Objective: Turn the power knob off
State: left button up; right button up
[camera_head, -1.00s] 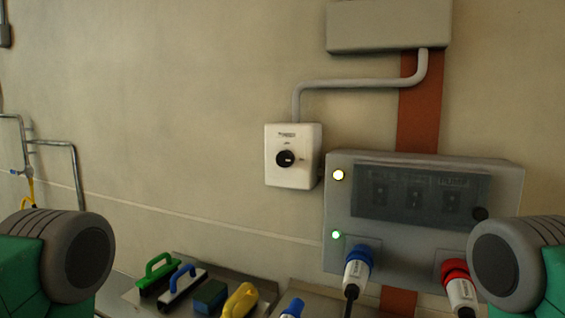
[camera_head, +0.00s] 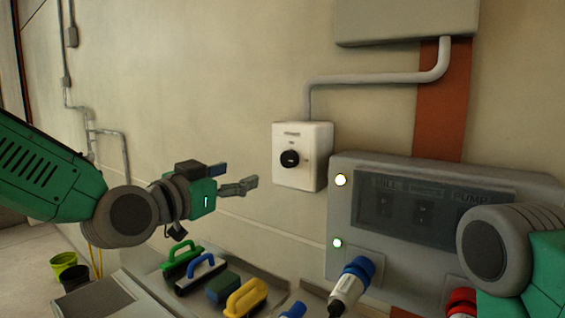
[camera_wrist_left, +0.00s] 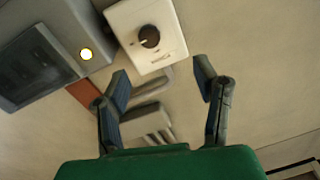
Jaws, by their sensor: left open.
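The power knob (camera_head: 290,159) is a round black knob on a white switch box (camera_head: 314,158) fixed to the wall. In the left wrist view the knob (camera_wrist_left: 149,37) shows on the white box (camera_wrist_left: 172,55) at the top, beyond the fingers and between their lines. My left gripper (camera_head: 251,184) is in front of the wall, left of the box and a little lower than the knob, apart from it. Its two fingers stand open and empty in the left wrist view (camera_wrist_left: 162,78). My right arm shows at the right edge, but its gripper is outside the view.
A grey panel (camera_head: 348,200) with two lit lamps and blue and red plugs is right of the box. A conduit (camera_head: 380,78) runs above. Below, a shelf holds several handled brushes, including a yellow one (camera_head: 246,298).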

pick_arm(q)
jog(key=w, duration=0.2)
jog(key=p, duration=0.3)
send_near(288, 164)
jog(key=w+d, duration=0.4)
jog(key=w+d+r, duration=0.1)
jog(key=w+d, duration=0.1)
jog(key=shift+w+d, duration=0.2)
jog(key=shift+d, duration=0.2)
jog(key=shift+w+a, duration=0.15)
jog(key=shift+a, duration=0.05)
jog(key=a, duration=0.1)
jog(key=w+a, duration=0.2)
jog(key=shift+a+f, duration=0.2)
jog(key=shift+a, duration=0.05)
jog(key=d, duration=0.2)
jog(key=shift+s+d, duration=0.3)
jog(key=shift+d, duration=0.1)
jog(key=c, duration=1.1)
jog(key=shift+w+a+f, duration=0.2)
jog(key=shift+a, duration=0.35)
jog(key=shift+c, duration=0.2)
jog(key=shift+s+d, duration=0.1)
jog(key=shift+d, duration=0.15)
pick_arm(e)
jog(key=r, duration=0.2)
jog(key=shift+d+r, duration=0.35)
jog(key=shift+r, duration=0.05)
